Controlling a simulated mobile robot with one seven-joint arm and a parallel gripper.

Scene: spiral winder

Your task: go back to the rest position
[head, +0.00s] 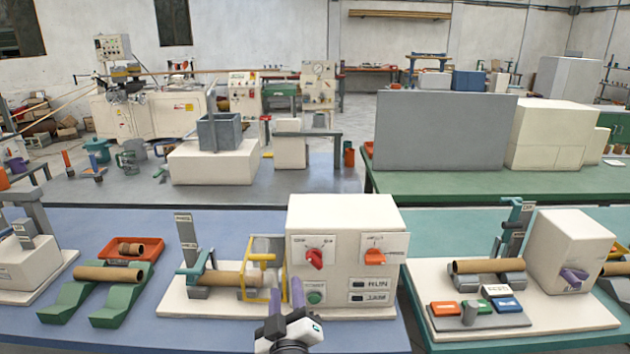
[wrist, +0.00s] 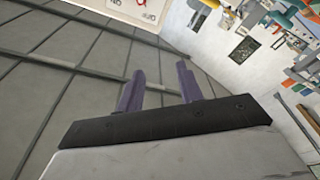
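My gripper (head: 285,304) shows at the bottom middle of the head view, in front of the white control box (head: 345,215) of the winder. In the wrist view its two purple fingers (wrist: 159,84) stand apart with nothing between them. The winder carries a brown cardboard tube (head: 230,279) on its rollers, beside a yellow guard frame (head: 262,262). The control box has a red knob (head: 315,259), an orange knob (head: 375,257) and a green button (head: 315,297). Whether the gripper touches the box front cannot be told.
A green cradle (head: 115,300) with a tube and an orange tray (head: 131,250) stand left on the blue table (head: 225,338). A second station with a tube (head: 488,266) and coloured buttons stands right on a teal table (head: 455,222). Another bench lies behind.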

